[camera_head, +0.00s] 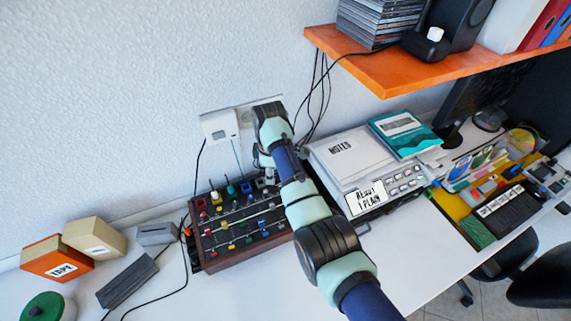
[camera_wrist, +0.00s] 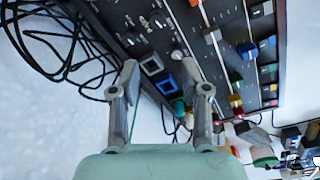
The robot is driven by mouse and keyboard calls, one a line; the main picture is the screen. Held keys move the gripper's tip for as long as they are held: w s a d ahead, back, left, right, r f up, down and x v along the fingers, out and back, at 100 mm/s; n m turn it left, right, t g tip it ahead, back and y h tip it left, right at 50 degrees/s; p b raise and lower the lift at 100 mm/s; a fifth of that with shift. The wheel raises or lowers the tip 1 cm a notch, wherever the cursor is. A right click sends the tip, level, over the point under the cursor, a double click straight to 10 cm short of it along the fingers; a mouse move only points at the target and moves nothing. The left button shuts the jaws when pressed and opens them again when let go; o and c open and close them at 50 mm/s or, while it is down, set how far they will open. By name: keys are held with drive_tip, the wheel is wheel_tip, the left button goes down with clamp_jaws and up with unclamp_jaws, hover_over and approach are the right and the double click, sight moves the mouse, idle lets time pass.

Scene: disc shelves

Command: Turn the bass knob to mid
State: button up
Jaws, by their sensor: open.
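The mixer (camera_head: 248,258) is a dark panel in a brown wooden case on the white desk. Its back row has coloured knobs, among them a red knob (camera_head: 200,203), a teal knob (camera_head: 230,188) and a blue knob (camera_head: 246,187). The labels are too small to read, so I cannot tell which knob is the bass knob. My gripper (camera_head: 264,160) is at the mixer's back right corner, partly hidden by my arm. In the wrist view my gripper (camera_wrist: 160,72) is open, with nothing between its fingers.
A white printer (camera_head: 345,160) stands close right of my arm, with a teal book (camera_head: 402,133) on it. An orange shelf (camera_head: 375,65) overhangs at upper right. Black cables (camera_wrist: 50,35) run behind the mixer. Boxes (camera_head: 57,258) stand to the left.

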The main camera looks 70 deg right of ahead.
drive_tip(key=shift+s+d+r, duration=0.25)
drive_tip(key=shift+s+d, duration=0.65)
drive_tip(key=shift+s, duration=0.05)
drive_tip(key=shift+s+d+g+y, duration=0.1)
drive_tip(key=shift+s+g+y, duration=0.2)
drive_tip(key=shift+f, duration=0.25)
drive_tip(key=f+b, duration=0.1)
drive_tip(key=f, duration=0.2)
drive_tip(key=f+b, duration=0.2)
drive_tip(key=f, duration=0.2)
drive_tip(key=shift+a+f, duration=0.2)
drive_tip(key=shift+f, duration=0.1)
clamp_jaws()
